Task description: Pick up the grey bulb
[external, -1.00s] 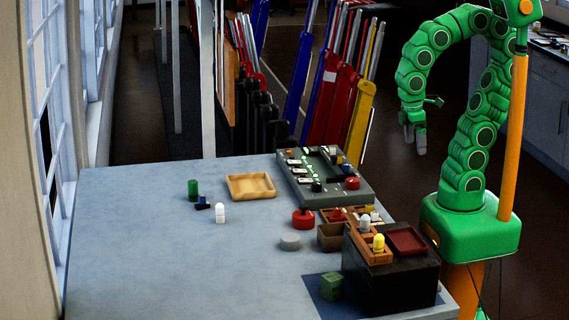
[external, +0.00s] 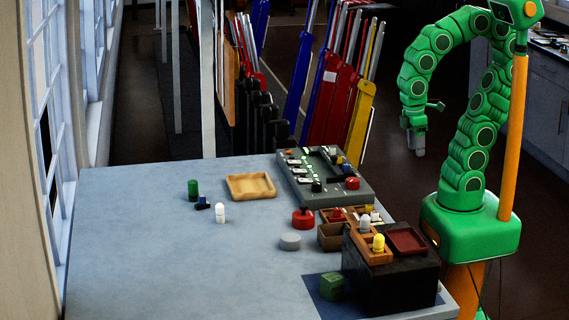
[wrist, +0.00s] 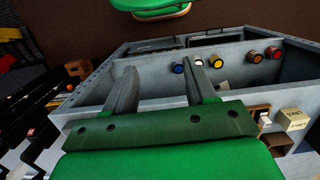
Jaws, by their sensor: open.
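A pale grey bulb (external: 364,223) stands upright in a wooden holder (external: 376,257) on a black box (external: 395,285) at the table's right front. A yellow bulb (external: 379,243) stands just in front of it in the same holder. My gripper (external: 416,149) hangs pointing down beyond the table's right side, well away from the bulbs. In the wrist view, my gripper (wrist: 161,66) has its two fingers spread apart with nothing between them. I cannot make out the grey bulb in the wrist view.
A red tray (external: 407,240) lies beside the holder. A grey control panel (external: 325,177) stands behind. A white piece (external: 220,213), green cylinder (external: 193,189) and wooden tray (external: 251,186) are farther left. The table's left front is clear.

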